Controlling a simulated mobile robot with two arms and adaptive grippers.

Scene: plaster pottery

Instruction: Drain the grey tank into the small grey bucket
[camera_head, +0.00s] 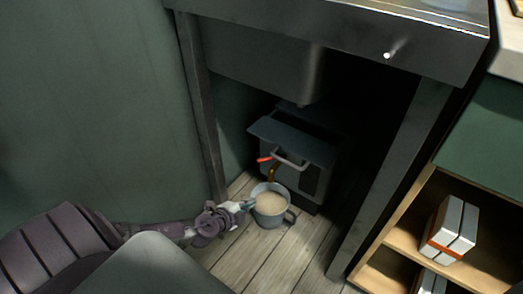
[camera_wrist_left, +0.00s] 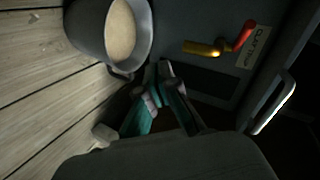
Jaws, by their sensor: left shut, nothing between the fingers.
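The grey tank (camera_head: 325,183) stands on the floor under the sink; its dark front also shows in the left wrist view (camera_wrist_left: 285,35). A brass tap (camera_wrist_left: 203,48) with a red lever (camera_wrist_left: 246,35) is on its front; the lever shows in the head view (camera_head: 264,159). The small grey bucket (camera_head: 266,219) stands upright on the floor below the tap, holding beige, cloudy liquid (camera_head: 270,203). I cannot tell whether liquid is running. My left gripper (camera_head: 250,204) is shut and empty, close beside the bucket; its fingertips (camera_wrist_left: 156,75) are near the bucket's rim. My right gripper is not in view.
The metal sink (camera_head: 275,75) hangs over the tank, with legs (camera_head: 395,170) on both sides. A wooden shelf (camera_head: 425,205) with white boxes (camera_head: 450,228) stands at right. A green wall (camera_head: 90,100) is at left. Plank floor (camera_head: 295,255) is clear before the bucket.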

